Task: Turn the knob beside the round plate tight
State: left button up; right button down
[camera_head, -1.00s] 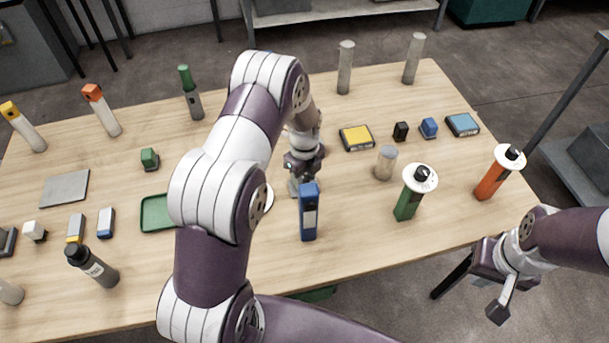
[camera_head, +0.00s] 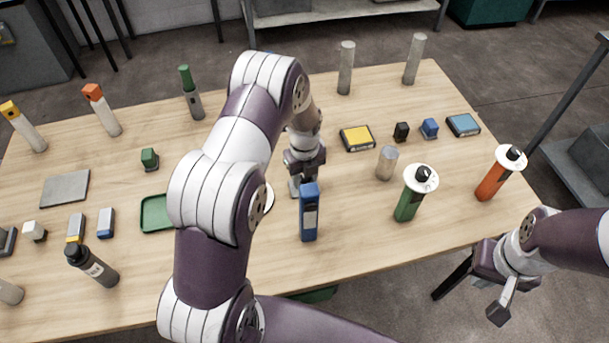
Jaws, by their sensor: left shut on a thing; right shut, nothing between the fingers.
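The round plate (camera_head: 269,199) is white and lies on the table, mostly hidden behind my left arm; only its right edge shows. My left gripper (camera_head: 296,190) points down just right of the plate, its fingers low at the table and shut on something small. That is by its place the knob, which the fingers and the blue box hide. My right gripper (camera_head: 504,300) is shut and empty, off the table's front right edge.
A blue upright box (camera_head: 309,213) stands close in front of my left gripper. A grey cylinder (camera_head: 386,163), a green canister (camera_head: 411,197) and an orange canister (camera_head: 497,174) stand to the right. A green tray (camera_head: 157,226) lies left of my arm.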

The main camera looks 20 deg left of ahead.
aim_at(305, 179)
pick_arm(q)
jog(key=shift+w+r, duration=0.1)
jog(key=o, duration=1)
jog(key=shift+o, duration=0.2)
notch_tip(305, 179, up, 13)
jog(key=b, duration=0.2)
jog(key=shift+f, duration=0.2)
